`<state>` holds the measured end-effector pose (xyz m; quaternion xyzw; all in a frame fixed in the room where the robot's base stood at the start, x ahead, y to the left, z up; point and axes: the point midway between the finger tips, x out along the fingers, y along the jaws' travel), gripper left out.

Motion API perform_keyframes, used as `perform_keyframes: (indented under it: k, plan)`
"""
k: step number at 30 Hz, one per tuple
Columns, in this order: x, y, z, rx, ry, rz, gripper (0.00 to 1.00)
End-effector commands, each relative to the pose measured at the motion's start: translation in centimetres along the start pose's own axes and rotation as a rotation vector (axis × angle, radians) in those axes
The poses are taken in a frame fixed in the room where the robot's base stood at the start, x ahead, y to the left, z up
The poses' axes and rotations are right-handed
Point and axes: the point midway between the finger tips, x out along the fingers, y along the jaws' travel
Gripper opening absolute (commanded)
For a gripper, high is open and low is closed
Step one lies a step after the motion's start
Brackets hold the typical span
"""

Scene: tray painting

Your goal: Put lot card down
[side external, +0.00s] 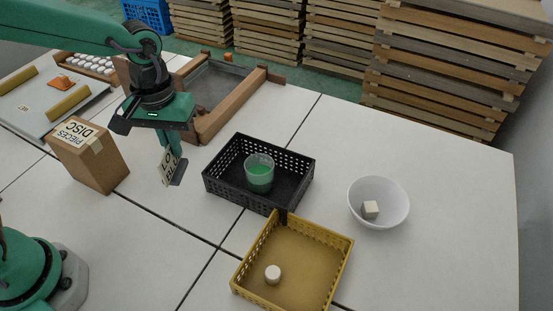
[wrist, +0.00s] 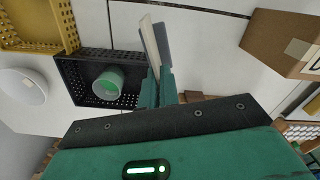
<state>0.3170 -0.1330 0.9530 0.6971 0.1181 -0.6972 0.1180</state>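The lot card (side external: 169,167) is a small white card with dark lettering, held upright and a little tilted above the white table. A dark grey piece shows along its side; I cannot tell whether it is the card's back or a stand. My gripper (side external: 172,150) is shut on the card's upper part. In the wrist view the card (wrist: 150,46) sticks out from between the fingertips of my gripper (wrist: 158,80). The card hangs between the cardboard box and the black basket, apart from both.
The table is clear below the card. A cardboard box (side external: 92,160) stands left. A black basket (side external: 219,193) with a green-filled cup (side external: 259,174), a yellow basket (side external: 303,262) with a white disc (side external: 273,274), and a white bowl (side external: 391,207) with a cube stand right. A wood-framed tray (side external: 214,118) lies behind.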

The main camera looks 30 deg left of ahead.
Motion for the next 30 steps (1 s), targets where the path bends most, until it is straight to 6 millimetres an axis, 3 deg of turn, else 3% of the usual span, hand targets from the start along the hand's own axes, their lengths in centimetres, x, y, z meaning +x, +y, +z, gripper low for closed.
perform_keyframes:
  k: [15,30]
  plan:
    - [-1.4,6.7,-6.2,-0.546,0.0,0.0,0.0]
    - [-1.4,12.5,-11.2,-1.076,0.0,0.0,0.0]
